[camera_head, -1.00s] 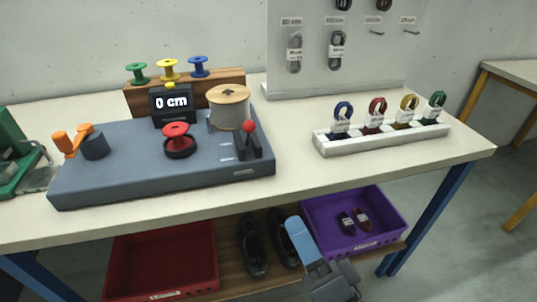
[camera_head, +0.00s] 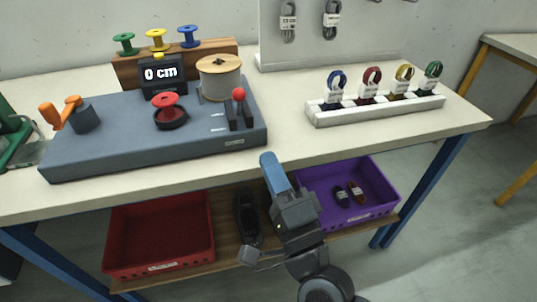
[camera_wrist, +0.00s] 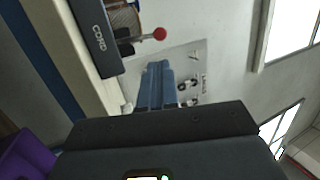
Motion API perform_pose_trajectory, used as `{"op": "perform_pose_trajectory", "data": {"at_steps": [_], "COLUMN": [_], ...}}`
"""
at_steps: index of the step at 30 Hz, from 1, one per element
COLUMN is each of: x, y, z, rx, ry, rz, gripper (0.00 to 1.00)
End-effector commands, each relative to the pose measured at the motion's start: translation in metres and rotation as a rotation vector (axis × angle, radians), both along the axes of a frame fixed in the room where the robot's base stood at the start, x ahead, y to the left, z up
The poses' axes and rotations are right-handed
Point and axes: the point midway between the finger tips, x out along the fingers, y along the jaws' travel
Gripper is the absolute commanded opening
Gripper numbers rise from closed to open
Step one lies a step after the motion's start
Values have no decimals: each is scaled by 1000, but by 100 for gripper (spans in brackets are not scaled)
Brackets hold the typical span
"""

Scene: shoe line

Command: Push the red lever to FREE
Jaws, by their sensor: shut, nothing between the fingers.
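The red lever (camera_head: 239,94) has a red ball knob on a short stem and stands at the right end of the grey-blue machine base (camera_head: 120,150). Small white marks lie beside its slot; their words are too small to read. The lever also shows in the wrist view (camera_wrist: 159,34), sticking out from the machine edge. My gripper (camera_head: 268,160) has blue fingers, shut and empty, at the table's front edge, below and to the right of the lever and apart from it. Its fingers show in the wrist view (camera_wrist: 158,66).
A white rack (camera_head: 375,110) holds several lace bundles. Red (camera_head: 160,235) and purple (camera_head: 375,205) bins stand below.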

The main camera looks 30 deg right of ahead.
Motion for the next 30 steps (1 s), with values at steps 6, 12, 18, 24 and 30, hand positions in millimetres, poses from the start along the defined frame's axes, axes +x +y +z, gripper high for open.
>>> {"op": "perform_pose_trajectory", "data": {"at_steps": [6, 12, 18, 24, 30], "x": [40, 75, 99, 107, 108], "y": [-7, -12, -16, -17, -17], "z": [20, 34, 41, 43, 43], "rx": [-2, -1, -2, -1, -1], "ry": [-3, -2, -1, 0, 0], "rz": [-2, -1, -1, 0, 0], "gripper": [0, 0, 0, 0, 0]}}
